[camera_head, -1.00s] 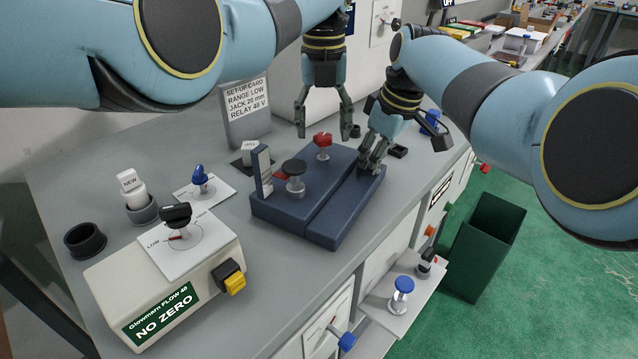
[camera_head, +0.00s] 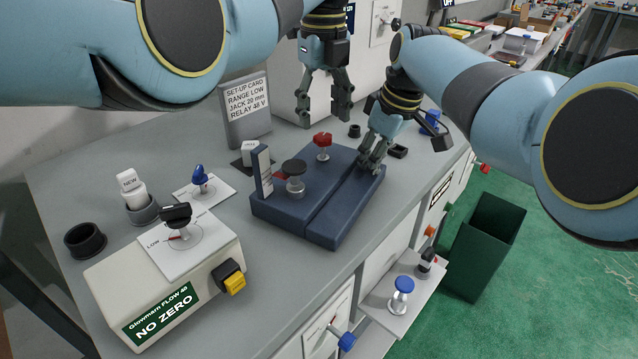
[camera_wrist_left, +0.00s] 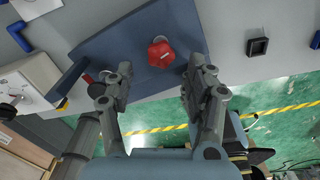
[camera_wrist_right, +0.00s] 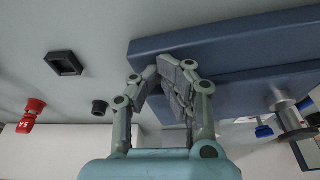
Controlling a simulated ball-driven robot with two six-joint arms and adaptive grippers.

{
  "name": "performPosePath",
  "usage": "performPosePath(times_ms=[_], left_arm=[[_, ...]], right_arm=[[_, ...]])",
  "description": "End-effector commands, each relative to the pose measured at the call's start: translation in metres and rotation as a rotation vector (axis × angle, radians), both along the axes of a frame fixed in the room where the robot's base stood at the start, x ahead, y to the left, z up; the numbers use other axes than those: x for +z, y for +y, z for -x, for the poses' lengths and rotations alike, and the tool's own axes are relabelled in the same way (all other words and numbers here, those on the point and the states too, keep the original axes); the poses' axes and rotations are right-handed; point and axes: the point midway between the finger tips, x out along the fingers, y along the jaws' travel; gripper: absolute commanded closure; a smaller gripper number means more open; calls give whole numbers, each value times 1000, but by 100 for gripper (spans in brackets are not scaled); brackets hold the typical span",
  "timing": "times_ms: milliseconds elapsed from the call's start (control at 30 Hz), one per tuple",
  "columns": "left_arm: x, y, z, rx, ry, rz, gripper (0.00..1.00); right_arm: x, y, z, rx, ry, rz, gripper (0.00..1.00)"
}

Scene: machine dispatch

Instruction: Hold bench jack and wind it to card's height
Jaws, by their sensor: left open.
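The bench jack (camera_head: 285,215) is a dark blue two-part block on the bench. It carries a red winding knob (camera_head: 322,139), a round dark-topped metal post (camera_head: 295,168) and an upright scale plate (camera_head: 262,170). The set-up card (camera_head: 246,108) behind it reads "JACK 20 mm". My left gripper (camera_head: 323,116) is open and empty, above and behind the red knob. In the left wrist view the knob (camera_wrist_left: 161,52) lies ahead, between the spread fingers. My right gripper (camera_head: 371,167) is shut on the jack's right rear end; its tips are partly hidden against the block (camera_wrist_right: 225,45).
A beige flow box (camera_head: 165,285) with a black selector stands at the front left. A white "NEW" part (camera_head: 132,190) stands in a cup. Small black sockets (camera_head: 398,151) lie behind my right gripper. A green bin (camera_head: 487,245) stands on the floor.

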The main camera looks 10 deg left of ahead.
Motion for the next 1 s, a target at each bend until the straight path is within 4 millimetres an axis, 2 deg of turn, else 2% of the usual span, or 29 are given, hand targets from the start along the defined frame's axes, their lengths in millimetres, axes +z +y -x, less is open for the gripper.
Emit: performPosePath(times_ms=[300,500,700,867,1000], left_arm=[[3,0,0,828,0,-3,45],[6,0,1,1236,-1,-4,45],[7,0,1,1433,-2,-3,45],[-2,-1,0,1460,-2,-2,45],[-18,-1,0,1458,-3,-1,45]], right_arm=[[-4,-1,2,0,8,2,100],[-4,-1,2,0,8,2,100],[-4,-1,2,0,8,2,100],[-4,-1,2,0,8,2,100],[-4,-1,2,0,8,2,100]])
